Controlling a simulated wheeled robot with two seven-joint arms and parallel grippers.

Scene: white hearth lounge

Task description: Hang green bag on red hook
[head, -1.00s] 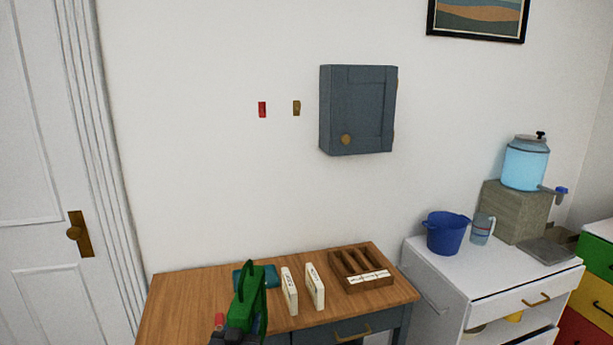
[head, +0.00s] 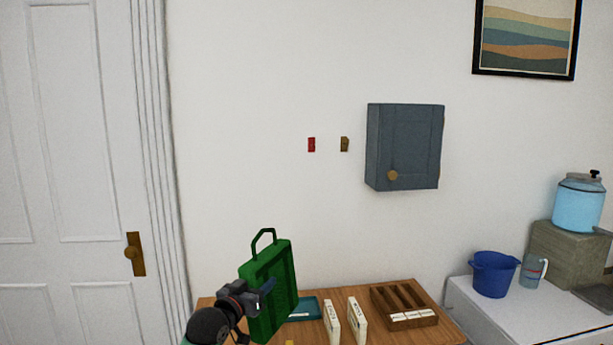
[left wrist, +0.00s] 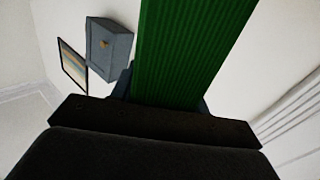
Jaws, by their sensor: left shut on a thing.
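The green bag (head: 268,285) is upright with its loop handle on top, at the lower middle of the head view. My left gripper (head: 262,298) is shut on its side and holds it in front of the wooden desk. In the left wrist view the green bag (left wrist: 190,50) fills the middle, beyond the dark gripper body. The red hook (head: 311,145) is on the white wall, above and to the right of the bag, apart from it. A brass hook (head: 345,144) is just right of the red one. My right gripper is not in view.
A grey-blue wall cabinet (head: 405,147) hangs right of the hooks. The wooden desk (head: 400,285) bears two white boxes (head: 332,322), a teal item (head: 305,309) and a wooden tray (head: 432,318). A blue bucket (head: 494,275) stands at right. The wall around the hooks is clear.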

